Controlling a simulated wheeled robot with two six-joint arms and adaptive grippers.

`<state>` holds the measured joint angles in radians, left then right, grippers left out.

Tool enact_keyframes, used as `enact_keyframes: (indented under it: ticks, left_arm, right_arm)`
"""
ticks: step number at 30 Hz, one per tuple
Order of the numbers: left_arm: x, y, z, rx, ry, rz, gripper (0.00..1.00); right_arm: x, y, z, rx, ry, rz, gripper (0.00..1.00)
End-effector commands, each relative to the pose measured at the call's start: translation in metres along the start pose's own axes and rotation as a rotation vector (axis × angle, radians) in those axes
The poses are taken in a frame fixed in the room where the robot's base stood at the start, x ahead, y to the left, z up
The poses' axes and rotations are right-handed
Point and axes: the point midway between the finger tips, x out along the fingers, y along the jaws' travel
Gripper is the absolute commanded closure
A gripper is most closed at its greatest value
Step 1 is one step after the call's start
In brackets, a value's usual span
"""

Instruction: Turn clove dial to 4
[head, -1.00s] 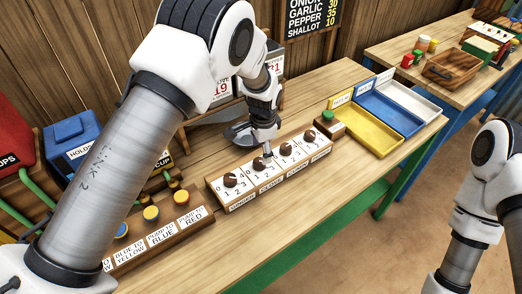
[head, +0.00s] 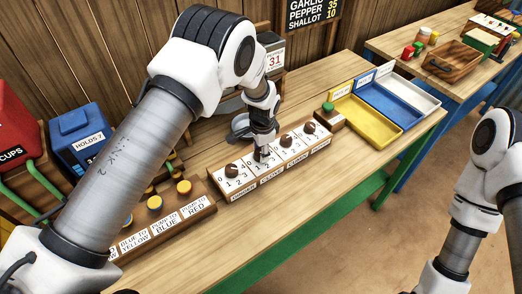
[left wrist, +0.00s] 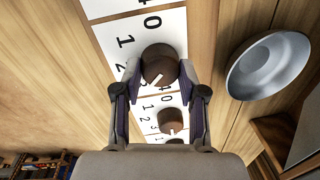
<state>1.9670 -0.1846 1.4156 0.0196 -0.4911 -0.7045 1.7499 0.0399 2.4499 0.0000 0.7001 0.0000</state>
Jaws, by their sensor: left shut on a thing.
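The dial box (head: 222,187) stands on the bench with a row of brown dials over numbered white plates. The clove dial (left wrist: 159,62) is the second from the left in the head view, where my gripper largely covers it. My left gripper (head: 262,156) is over it, and in the left wrist view its two fingers (left wrist: 160,78) are shut on the dial's sides. The dial's white pointer mark faces lower left in that view; a finger hides part of the numbers there, so I cannot tell the exact number. My right gripper is out of view.
The ginger dial (head: 232,170) and cumin dial (head: 285,140) sit close on either side. A grey pan (left wrist: 268,65) lies behind the box. A green button (head: 328,107) and yellow tray (head: 366,124) stand to the right, pump buttons (head: 184,187) to the left.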

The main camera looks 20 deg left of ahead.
Motion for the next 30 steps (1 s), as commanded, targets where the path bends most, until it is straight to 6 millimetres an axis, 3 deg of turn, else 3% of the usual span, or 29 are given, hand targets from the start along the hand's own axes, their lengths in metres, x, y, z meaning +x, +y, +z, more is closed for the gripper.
enact_keyframes:
  ticks: [14,30]
  left_arm:
    - [0.008,0.004,0.002,-0.107,-0.018,0.008,0.94]
    - [0.009,0.003,0.002,-0.539,-0.056,0.008,0.93]
  right_arm:
    - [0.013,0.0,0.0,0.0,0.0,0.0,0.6]
    - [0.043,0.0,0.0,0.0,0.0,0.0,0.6]
